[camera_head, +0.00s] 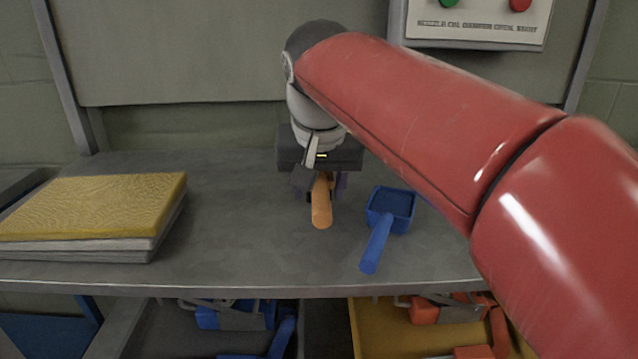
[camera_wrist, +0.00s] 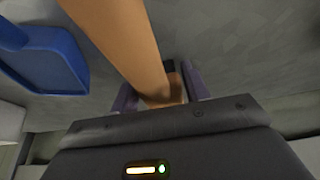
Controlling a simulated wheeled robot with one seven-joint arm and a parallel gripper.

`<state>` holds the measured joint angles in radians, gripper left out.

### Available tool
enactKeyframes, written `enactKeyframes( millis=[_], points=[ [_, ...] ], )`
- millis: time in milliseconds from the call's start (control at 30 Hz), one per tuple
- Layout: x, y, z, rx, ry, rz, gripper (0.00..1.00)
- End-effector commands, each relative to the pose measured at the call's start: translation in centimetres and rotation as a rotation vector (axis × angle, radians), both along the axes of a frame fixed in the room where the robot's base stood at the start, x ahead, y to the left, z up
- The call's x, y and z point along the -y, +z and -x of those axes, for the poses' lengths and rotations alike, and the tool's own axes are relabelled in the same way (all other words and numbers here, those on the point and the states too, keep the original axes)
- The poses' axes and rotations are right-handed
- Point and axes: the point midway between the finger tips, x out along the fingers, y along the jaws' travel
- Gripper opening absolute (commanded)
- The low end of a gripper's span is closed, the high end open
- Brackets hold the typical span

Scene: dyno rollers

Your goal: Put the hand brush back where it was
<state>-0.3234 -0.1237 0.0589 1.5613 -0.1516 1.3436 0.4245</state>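The hand brush shows as an orange-tan handle (camera_head: 321,203) pointing toward the front of the grey worktop; its far end is hidden under my gripper. In the wrist view the handle (camera_wrist: 122,42) runs from the top edge down between the dark purple fingers. My gripper (camera_head: 320,184) points down over the middle of the worktop, with one finger close against each side of the handle; it looks shut on it. The fingers also show in the wrist view (camera_wrist: 160,92). I cannot tell whether the brush touches the worktop.
A blue dustpan (camera_head: 378,240) lies right of the brush; it also shows in the wrist view (camera_wrist: 50,65). A yellow-topped stack (camera_head: 95,208) is at left. A control box (camera_head: 475,22) hangs behind. Bins with blue and orange tools sit below. Worktop (camera_head: 230,235) left of the brush is clear.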

Motion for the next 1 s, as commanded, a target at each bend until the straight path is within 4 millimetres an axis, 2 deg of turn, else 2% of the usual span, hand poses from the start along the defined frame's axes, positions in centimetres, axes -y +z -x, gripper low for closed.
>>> enactKeyframes(
  millis=[33, 100, 467, 567, 800, 1000],
  points=[
    [0.0, 0.0, 0.0, 0.0, 0.0, 0.0, 0.53],
    [0.0, 0.0, 0.0, 0.0, 0.0, 0.0, 0.62],
    [0.0, 0.6, 0.1, 0.001, 0.0, 0.0, 0.62],
    [0.0, 1.9, 0.6, 0.003, -0.001, -0.001, 0.62],
    [-0.1, 6.7, 2.6, 0.003, 0.001, -0.002, 0.62],
    [-0.1, 9.9, 3.9, 0.001, 0.0, 0.0, 0.62]
  ],
)
